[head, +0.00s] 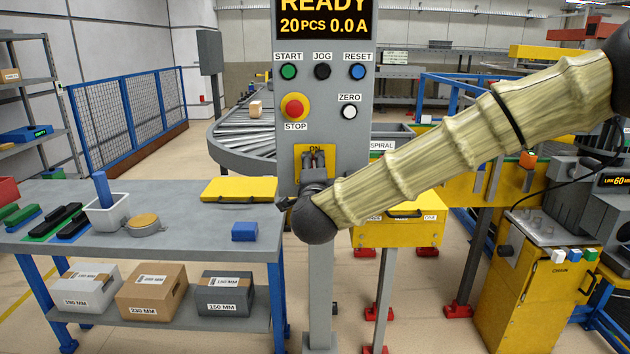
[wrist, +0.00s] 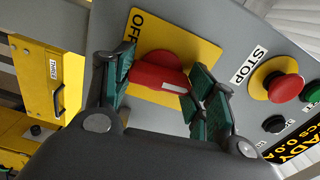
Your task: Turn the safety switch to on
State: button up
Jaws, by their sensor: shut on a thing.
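The safety switch is a red handle (wrist: 158,72) on a yellow plate (wrist: 196,48) on the grey control post. It sits between the two green-padded fingers of my gripper (wrist: 162,86), which is shut on it. A white mark shows on the handle's right end in the wrist view, on the side away from the word OFF. In the head view the yellow plate (head: 328,152) shows ON at its top, and my gripper (head: 314,160) is against it. The handle is hidden there by my gripper. The ON word is not visible in the wrist view.
Above the plate are a red STOP button (head: 294,107), a white ZERO button (head: 349,112) and a row of START, JOG and RESET buttons. A grey workbench (head: 180,245) is at left. A yellow box (head: 410,232) stands at right, behind my arm.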

jog(key=shift+m+b, duration=0.35)
jog(key=shift+m, duration=0.25)
jog(key=o, duration=1)
jog(key=shift+d, duration=0.15)
jog(key=shift+o, duration=0.2)
jog(key=shift+s, duration=0.1)
jog(key=s, duration=1.1)
jog(key=shift+s, duration=0.4)
